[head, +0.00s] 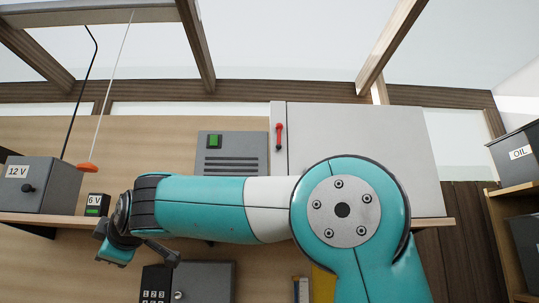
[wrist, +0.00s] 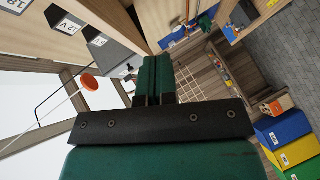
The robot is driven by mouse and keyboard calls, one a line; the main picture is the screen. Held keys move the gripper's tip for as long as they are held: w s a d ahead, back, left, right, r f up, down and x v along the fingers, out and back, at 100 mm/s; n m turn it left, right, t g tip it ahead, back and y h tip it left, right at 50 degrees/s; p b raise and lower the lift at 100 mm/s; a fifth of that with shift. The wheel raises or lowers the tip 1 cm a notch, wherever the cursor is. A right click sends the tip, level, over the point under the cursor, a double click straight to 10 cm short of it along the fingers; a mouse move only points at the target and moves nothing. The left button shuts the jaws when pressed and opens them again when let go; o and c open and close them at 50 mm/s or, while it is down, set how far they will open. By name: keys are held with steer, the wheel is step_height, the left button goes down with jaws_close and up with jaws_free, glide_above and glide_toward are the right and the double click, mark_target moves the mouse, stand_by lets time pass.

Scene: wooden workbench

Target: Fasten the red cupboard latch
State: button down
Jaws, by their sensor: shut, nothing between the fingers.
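The red latch (head: 279,137) is a small lever on the pale strip at the left edge of the light grey cupboard (head: 400,135) in the head view. Its handle stands about upright, with the thicker end at the top. Whether it bridges the door seam is too small to tell. My gripper (wrist: 154,70) shows in the wrist view with its teal fingers together and nothing between them. In the head view it is low at the left, well apart from the latch and below the shelf. The latch is not visible in the wrist view.
A grey vented panel with a green button (head: 213,141) is left of the cupboard. A 12 V box (head: 45,190), a 6 V block (head: 97,205) and a hanging orange piece (head: 87,168) are at the left. A keypad box (head: 205,285) is below.

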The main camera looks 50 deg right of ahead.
steer(key=d+r+m+h+p, duration=0.1)
steer(key=d+r+h, duration=0.3)
steer(key=r, duration=0.3)
steer(key=s+d+r+h+p, duration=0.1)
steer(key=d+r+h, duration=0.3)
steer(key=r, duration=0.3)
steer(key=d+r+m+h, duration=0.1)
steer(key=d+r+h, duration=0.3)
steer(key=r, duration=0.4)
steer(key=s+d+r+m+g+h+p, duration=0.1)
steer(key=s+d+r+m+g+h, duration=0.1)
steer(key=s+g, duration=0.4)
steer(key=s+d+r+m+g+h+p, duration=0.1)
steer(key=s+d+r+m+g+h, duration=0.1)
steer(key=s+d+g+h, duration=0.3)
steer(key=shift+s+r+g, duration=0.4)
steer(key=shift+s+g, duration=0.2)
steer(key=shift+s, duration=0.3)
